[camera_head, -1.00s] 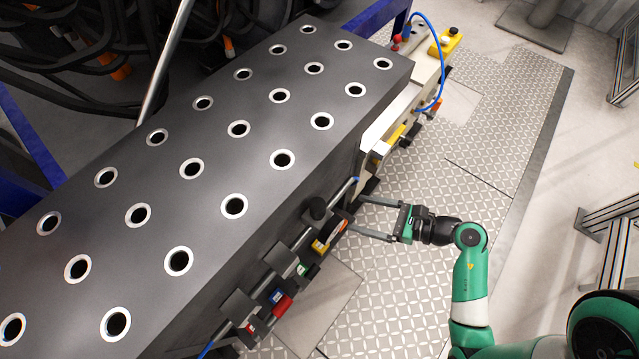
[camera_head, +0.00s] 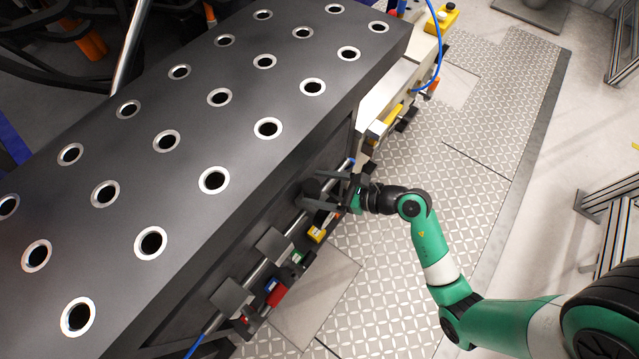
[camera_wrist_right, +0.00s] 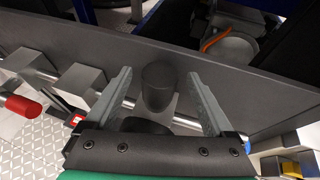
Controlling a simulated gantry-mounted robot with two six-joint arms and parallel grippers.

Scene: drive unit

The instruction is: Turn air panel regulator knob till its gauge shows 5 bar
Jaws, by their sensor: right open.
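The regulator knob (camera_head: 311,187) is a dark, upright cylinder on the air panel along the bench's side. It also shows in the right wrist view (camera_wrist_right: 158,84). My right gripper (camera_head: 318,188) is open, its grey fingers reaching in from the right at the knob. In the right wrist view, the fingers (camera_wrist_right: 160,78) stand on either side of the knob, with a visible gap to each. The gauge face and its reading cannot be made out. My left gripper is not in view.
The dark bench top (camera_head: 190,205) with ringed holes lies left of the knob. A metal pipe (camera_head: 255,275) with grey blocks, a red part (camera_head: 277,294) and a yellow part (camera_head: 316,235) run along the panel. The patterned floor (camera_head: 400,280) to the right is clear.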

